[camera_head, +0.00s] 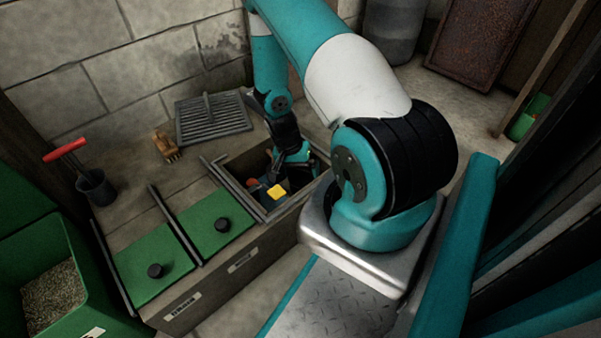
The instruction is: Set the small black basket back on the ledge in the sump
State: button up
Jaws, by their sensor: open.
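The sump (237,192) is an open square pit at the middle of the view, with a grey rim. My arm reaches down into it from above. My gripper (279,176) is inside the opening, open, and its fingertips are hard to make out against the dark interior. I cannot tell the small black basket apart from the dark parts there. The ledge is also not clear, as my arm and shadow hide much of the inside.
A slotted grey grate (212,118) lies on the floor behind the sump. Two green lids (213,226) with black knobs are left of it. A brown brush-like thing (166,147), a black pot with a red-handled tool (97,188) and a green bin (86,283) stand farther left.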

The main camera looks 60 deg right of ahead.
jog(key=w+a+r+n+t+p, duration=0.15)
jog(key=w+a+r, duration=0.25)
jog(key=r, duration=0.5)
jog(key=w+a+r+n+p, duration=0.2)
jog(key=w+a+r+p, duration=0.1)
jog(key=r, duration=0.6)
jog(key=a+r+n+t+y, duration=0.25)
jog(key=a+r+n, duration=0.45)
jog(key=a+r, duration=0.75)
jog(key=s+a+r+n+g+y, duration=0.1)
jog(key=s+a+r+n+y, duration=0.1)
jog(key=s+a+r+n, duration=0.8)
jog(key=s+a+r, duration=0.3)
jog(key=s, duration=0.3)
jog(key=shift+y, duration=0.35)
jog(key=shift+c, duration=0.5)
